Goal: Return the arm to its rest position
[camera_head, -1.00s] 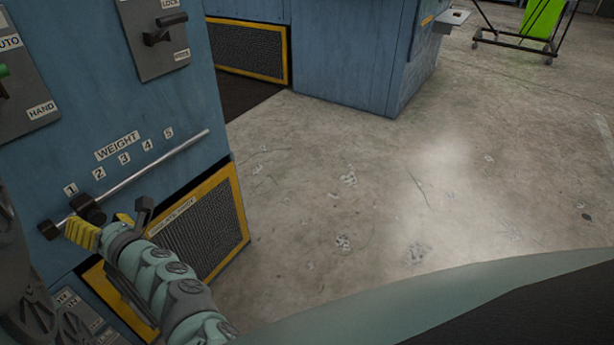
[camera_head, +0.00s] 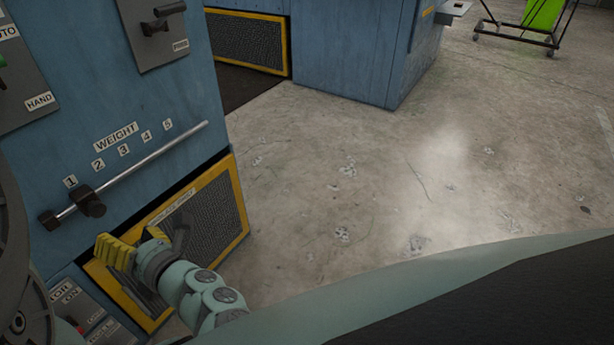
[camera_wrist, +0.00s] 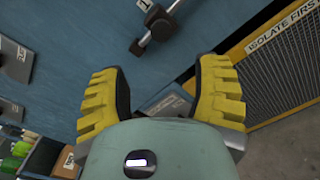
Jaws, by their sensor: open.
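My gripper (camera_head: 128,250) has yellow ribbed fingers and is low in front of the blue machine, near its yellow-framed mesh panel. In the wrist view my gripper (camera_wrist: 165,95) is open, with nothing between its two fingers. The weight slider (camera_head: 90,201) is a dark block on a metal rod, standing just right of the label 1. It also shows in the wrist view (camera_wrist: 160,24), beyond the fingers and apart from them. My arm reaches in from the bottom of the head view.
The blue machine (camera_head: 75,125) fills the left side, with a lever (camera_head: 162,20) at its top. The yellow-framed mesh panel (camera_head: 212,215) is close to my gripper. A control panel (camera_head: 75,305) sits low at left. The concrete floor (camera_head: 340,180) is clear; a green cart (camera_head: 540,20) stands far off.

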